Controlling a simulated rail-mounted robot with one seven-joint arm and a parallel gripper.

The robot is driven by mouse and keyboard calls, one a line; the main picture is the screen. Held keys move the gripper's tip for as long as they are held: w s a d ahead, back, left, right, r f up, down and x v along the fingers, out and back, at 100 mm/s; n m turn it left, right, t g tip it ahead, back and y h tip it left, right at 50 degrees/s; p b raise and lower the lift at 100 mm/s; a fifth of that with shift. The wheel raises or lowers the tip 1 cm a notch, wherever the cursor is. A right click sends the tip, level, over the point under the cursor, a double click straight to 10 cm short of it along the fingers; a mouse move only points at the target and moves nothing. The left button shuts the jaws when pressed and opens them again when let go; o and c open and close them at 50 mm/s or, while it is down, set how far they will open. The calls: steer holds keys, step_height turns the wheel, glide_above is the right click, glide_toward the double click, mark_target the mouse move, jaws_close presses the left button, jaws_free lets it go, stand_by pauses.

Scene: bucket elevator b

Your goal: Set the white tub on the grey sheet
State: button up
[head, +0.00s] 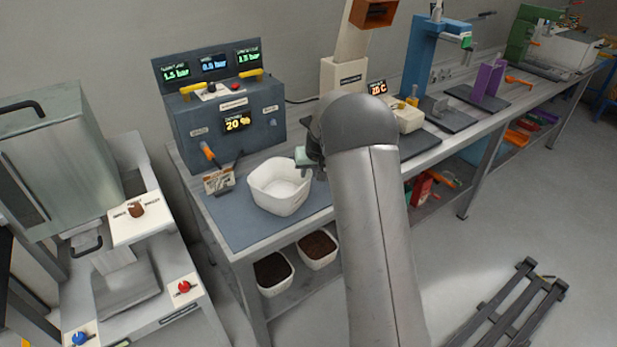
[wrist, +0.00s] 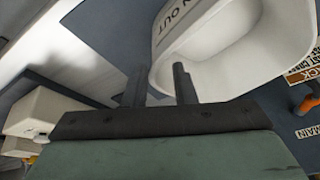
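The white tub (head: 279,190) is a square, empty-looking open container on the grey sheet (head: 228,218), which covers the near end of the workbench. It looks upright. My gripper (head: 309,160) is at the tub's far right rim, largely hidden behind my arm. In the wrist view, my gripper (wrist: 160,85) has its two dark fingers apart, with the rim corner of the tub (wrist: 235,70) showing between and beyond them. One finger overlaps the tub's inside and the other is outside it. I see no clear contact. Dark lettering marks the tub's wall.
A blue-grey control box (head: 228,120) with displays stands behind the tub. A small labelled card holder (head: 219,181) is left of it. Two tubs of dark material (head: 272,274) (head: 317,249) sit on the shelf below. A dark frame (head: 510,305) lies on the floor at right.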

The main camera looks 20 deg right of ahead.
steer(key=a+b+v, duration=0.1)
steer(key=v, duration=0.8)
steer(key=s+a+r+g, duration=0.1)
steer(key=s+a+r, duration=0.15)
steer(key=s, duration=0.65)
steer(key=s+a+r+g, duration=0.1)
steer(key=s+a, duration=0.2)
steer(key=s, duration=0.7)
steer(key=s+a+f+g, duration=0.1)
steer(key=s+f, duration=0.1)
steer(key=s, duration=0.8)
steer(key=s+a+f+n+g, duration=0.1)
steer(key=s+f, duration=0.1)
steer(key=s, duration=0.9)
steer(key=shift+a+f+h, duration=0.2)
steer(key=shift+a+h, duration=0.15)
steer(key=shift+h, duration=0.05)
steer(key=shift+a, duration=0.1)
